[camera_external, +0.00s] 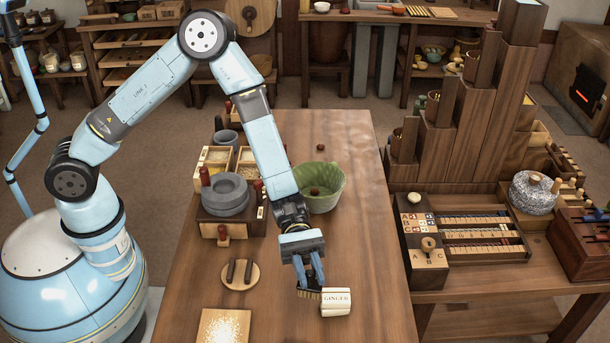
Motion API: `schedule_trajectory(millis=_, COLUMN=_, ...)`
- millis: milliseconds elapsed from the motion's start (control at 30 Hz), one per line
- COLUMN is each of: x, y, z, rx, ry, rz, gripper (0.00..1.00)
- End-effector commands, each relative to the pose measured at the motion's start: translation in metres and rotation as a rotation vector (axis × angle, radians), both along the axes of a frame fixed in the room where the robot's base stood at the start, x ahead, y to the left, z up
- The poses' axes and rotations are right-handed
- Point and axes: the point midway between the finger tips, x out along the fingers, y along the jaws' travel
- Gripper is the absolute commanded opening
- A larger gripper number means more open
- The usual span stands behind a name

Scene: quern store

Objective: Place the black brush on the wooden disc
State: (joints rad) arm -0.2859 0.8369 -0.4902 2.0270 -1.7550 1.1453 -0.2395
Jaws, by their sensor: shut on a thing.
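My gripper (310,283) points down over the near middle of the wooden table.
A square board with pale grains (223,328) lies at the near left. A green bowl (320,189), a grey stone quern (225,195) and grain boxes (215,157) stand farther back. The table's right part (375,240) is clear.

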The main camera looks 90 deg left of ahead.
Motion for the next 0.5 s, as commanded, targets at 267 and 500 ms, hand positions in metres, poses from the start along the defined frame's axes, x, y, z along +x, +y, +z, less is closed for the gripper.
schedule_trajectory(millis=267, x=-0.109, y=-0.049, z=-0.029, rx=0.001, ry=0.003, rz=-0.429, gripper=0.00)
schedule_trajectory(millis=500, x=-0.205, y=-0.055, z=-0.053, rx=0.000, ry=0.003, rz=-0.833, gripper=0.00)
